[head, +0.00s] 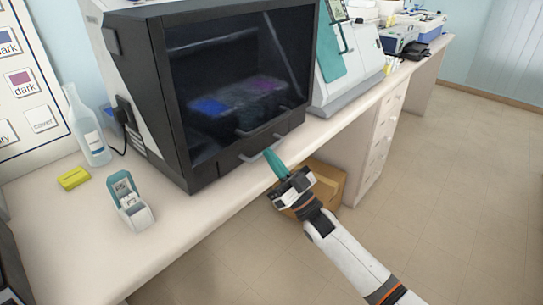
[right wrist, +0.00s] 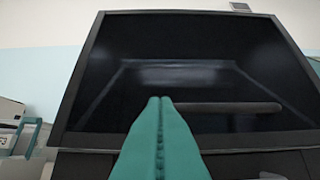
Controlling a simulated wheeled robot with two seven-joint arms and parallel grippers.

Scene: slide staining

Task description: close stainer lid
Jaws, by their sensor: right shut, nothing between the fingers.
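The stainer (head: 125,60) is a big white and black machine on the bench, with a dark glass front lid (head: 235,75). The lid stands down across the front; blue and purple patches show dimly through it. I cannot tell whether its lower edge is fully seated. A bar handle (head: 262,128) runs along its lower part; the handle also shows in the right wrist view (right wrist: 228,107). My right gripper (head: 270,154) is shut and empty, its teal fingers close in front of the stainer's lower front. In the right wrist view the fingertips (right wrist: 160,101) point at the lid, beside the handle's left end.
A small teal-topped device (head: 130,205), a yellow block (head: 73,178) and a clear bottle (head: 88,130) stand left of the stainer. A teal and white machine (head: 345,70) stands to its right. A cardboard box (head: 325,180) is below the bench edge. The right floor is clear.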

